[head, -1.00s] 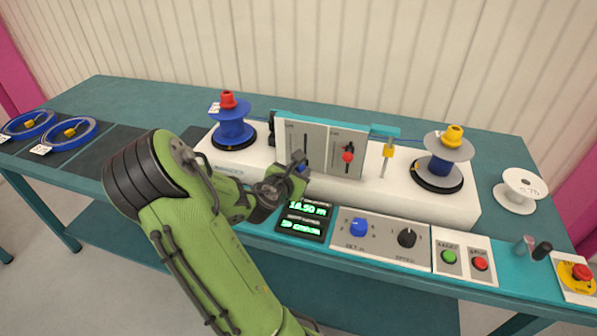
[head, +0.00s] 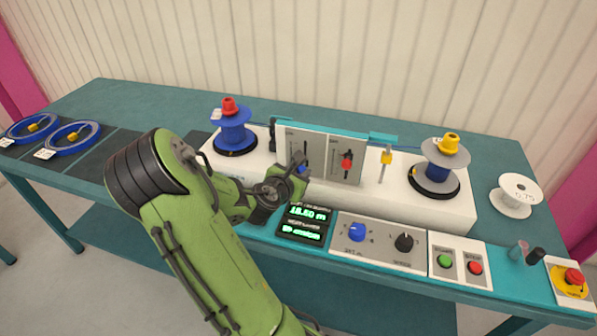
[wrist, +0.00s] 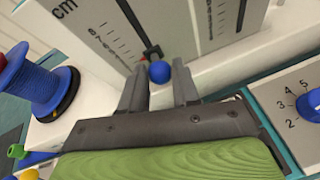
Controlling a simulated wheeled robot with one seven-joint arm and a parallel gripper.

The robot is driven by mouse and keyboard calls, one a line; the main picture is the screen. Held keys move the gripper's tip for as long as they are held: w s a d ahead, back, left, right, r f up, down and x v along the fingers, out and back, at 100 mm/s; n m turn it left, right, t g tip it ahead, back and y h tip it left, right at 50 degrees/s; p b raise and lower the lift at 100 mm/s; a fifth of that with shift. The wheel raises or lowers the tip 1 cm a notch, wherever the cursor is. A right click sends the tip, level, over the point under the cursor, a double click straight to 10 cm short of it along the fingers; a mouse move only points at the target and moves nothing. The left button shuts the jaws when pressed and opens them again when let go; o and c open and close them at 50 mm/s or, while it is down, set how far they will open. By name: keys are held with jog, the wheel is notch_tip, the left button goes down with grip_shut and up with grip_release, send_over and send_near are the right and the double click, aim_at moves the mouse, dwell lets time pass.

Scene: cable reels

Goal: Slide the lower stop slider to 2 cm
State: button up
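A slider with a round blue knob (wrist: 159,71) sits in a vertical slot on the grey scale panel (wrist: 90,35), which is marked "cm". The knob is near the bottom of its slot. A second slider with a red knob (head: 346,165) is on the right half of the panel. The labels are too small to tell which is named the lower stop. My gripper (wrist: 159,82) is open, with its fingertips on either side of the blue knob and a gap showing on both sides. In the head view, my gripper (head: 298,172) largely hides that knob.
A blue reel (head: 233,133) stands left of the panel and a grey-flanged reel (head: 440,165) right of it. Below are a green display (head: 305,222), a blue dial (head: 357,232), a black dial (head: 404,242) and green and red buttons. A red emergency button (head: 573,277) is at far right.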

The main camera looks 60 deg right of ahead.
jog(key=o, duration=0.4)
jog(key=shift+b+v, duration=3.25)
jog(key=shift+v, duration=4.6)
jog(key=shift+s, duration=0.1)
